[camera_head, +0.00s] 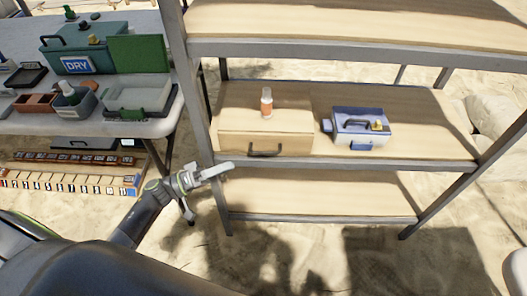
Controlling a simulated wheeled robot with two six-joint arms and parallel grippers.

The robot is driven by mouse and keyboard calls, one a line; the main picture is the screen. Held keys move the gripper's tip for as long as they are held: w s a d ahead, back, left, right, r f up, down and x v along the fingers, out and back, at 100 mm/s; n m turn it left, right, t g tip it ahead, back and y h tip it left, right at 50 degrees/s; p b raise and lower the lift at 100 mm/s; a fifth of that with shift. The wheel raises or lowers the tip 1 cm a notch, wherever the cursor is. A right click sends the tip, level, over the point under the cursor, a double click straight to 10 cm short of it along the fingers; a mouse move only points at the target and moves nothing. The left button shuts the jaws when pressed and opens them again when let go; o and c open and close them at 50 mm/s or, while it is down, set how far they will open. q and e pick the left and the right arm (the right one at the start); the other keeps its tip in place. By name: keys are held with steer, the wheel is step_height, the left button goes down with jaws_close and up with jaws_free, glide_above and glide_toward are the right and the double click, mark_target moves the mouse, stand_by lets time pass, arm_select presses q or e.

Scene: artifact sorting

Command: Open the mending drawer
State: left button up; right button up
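A light wooden drawer unit (240,142) with a dark handle (266,151) on its front sits on the middle level of the metal shelf, at the left. It looks shut, and I can read no label on it. A white bottle with an orange label (266,103) stands on top of it. My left gripper (211,190) is open and empty, in front of the shelf's left post, to the left of and below the handle. It is apart from the handle. My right gripper is not in view.
A blue-and-white box (361,128) stands right of the drawer unit. The shelf's lower level (320,194) is bare. At left, a table (150,128) holds a teal box marked DRY (84,58), trays and bins.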

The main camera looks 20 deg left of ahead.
mark_target(263, 152)
arm_select(q)
steer(key=x, duration=1.1)
steer(key=shift+w+d, duration=0.15)
steer(key=shift+c, duration=0.5)
jaws_close()
